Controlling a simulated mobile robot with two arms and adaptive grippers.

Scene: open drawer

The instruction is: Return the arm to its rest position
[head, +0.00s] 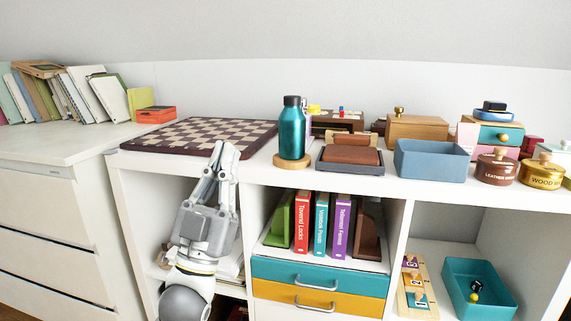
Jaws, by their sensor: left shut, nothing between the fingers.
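My left gripper (227,148) is in the head view, left of centre. Its grey arm rises from the bottom edge and the fingers point up. The fingers are shut with nothing between them. The fingertips show against the front edge of the shelf top, near the chessboard; I cannot tell whether they touch it. The arm hides part of the left shelf compartment. My right gripper is not in view.
The white shelf unit (399,214) holds a chessboard (190,135), a teal bottle (292,129) and a blue box (431,161) on top. Below are upright books (320,224), a teal drawer (275,270) and an orange drawer (275,291), which look shut. A white dresser (60,200) stands left.

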